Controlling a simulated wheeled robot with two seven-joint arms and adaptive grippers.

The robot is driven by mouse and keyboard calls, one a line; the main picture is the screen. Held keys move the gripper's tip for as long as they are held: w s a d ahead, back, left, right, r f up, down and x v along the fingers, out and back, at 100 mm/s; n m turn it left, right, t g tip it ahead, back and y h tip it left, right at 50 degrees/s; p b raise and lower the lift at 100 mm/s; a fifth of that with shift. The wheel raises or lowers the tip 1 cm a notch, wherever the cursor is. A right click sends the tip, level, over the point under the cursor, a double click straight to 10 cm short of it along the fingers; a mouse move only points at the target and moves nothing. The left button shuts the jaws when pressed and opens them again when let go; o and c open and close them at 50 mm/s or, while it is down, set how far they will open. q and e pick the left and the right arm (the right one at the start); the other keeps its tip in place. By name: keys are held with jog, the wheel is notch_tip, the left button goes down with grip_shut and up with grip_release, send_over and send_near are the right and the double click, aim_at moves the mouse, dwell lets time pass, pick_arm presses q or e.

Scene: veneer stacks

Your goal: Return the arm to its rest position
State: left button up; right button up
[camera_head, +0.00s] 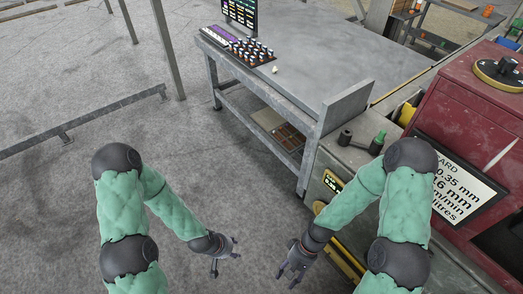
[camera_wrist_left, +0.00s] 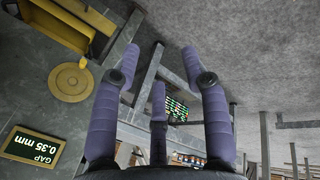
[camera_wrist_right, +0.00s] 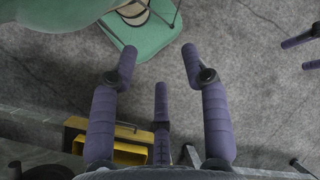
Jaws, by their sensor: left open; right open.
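My left gripper (camera_head: 226,256) hangs over the bare concrete floor at the lower middle of the head view. It is open and empty, and its spread purple fingers also show in the left wrist view (camera_wrist_left: 160,62). My right gripper (camera_head: 284,274) hangs to its right, near the front edge of the grey machine. It is open and empty, and its fingers frame bare floor in the right wrist view (camera_wrist_right: 160,65). The two grippers are apart. Both forearms, in green covers, come down from the elbows toward the middle.
A grey metal table (camera_head: 300,62) stands ahead, with a rack of small bottles (camera_head: 250,52) and a screen (camera_head: 240,14) at its far left. A red machine (camera_head: 460,110) with a printed panel (camera_head: 455,185) stands close at right. Open floor (camera_head: 60,200) lies to the left.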

pick_arm(q)
jog(key=s+f+g+b, duration=0.1)
jog(key=s+f+b, duration=0.2)
jog(key=f+b, duration=0.5)
jog(key=s+d+f+b, duration=0.1)
jog(key=s+f+b, duration=0.3)
jog(key=f+b, duration=0.4)
jog(key=shift+s+d+f+g+b, duration=0.3)
jog(key=shift+f+g+b, duration=0.1)
jog(key=shift+f, duration=0.5)
pick_arm(e)
jog(key=w+f+m+t, duration=0.1)
jog(key=w+f+t, duration=0.2)
jog(key=f, duration=1.9)
jog(key=shift+d+f+m+t+h, duration=0.3)
jog(key=shift+d+t, duration=0.1)
jog(key=shift+t, duration=0.6)
pick_arm(q)
jog(key=shift+w+r, duration=0.1)
jog(key=shift+c, duration=0.6)
pick_arm(e)
jog(key=shift+r, duration=0.1)
jog(key=shift+c, duration=0.8)
pick_arm(q)
jog(key=shift+d+m, duration=0.1)
jog(key=shift+m, duration=0.2)
pick_arm(e)
jog(key=shift+d, duration=0.1)
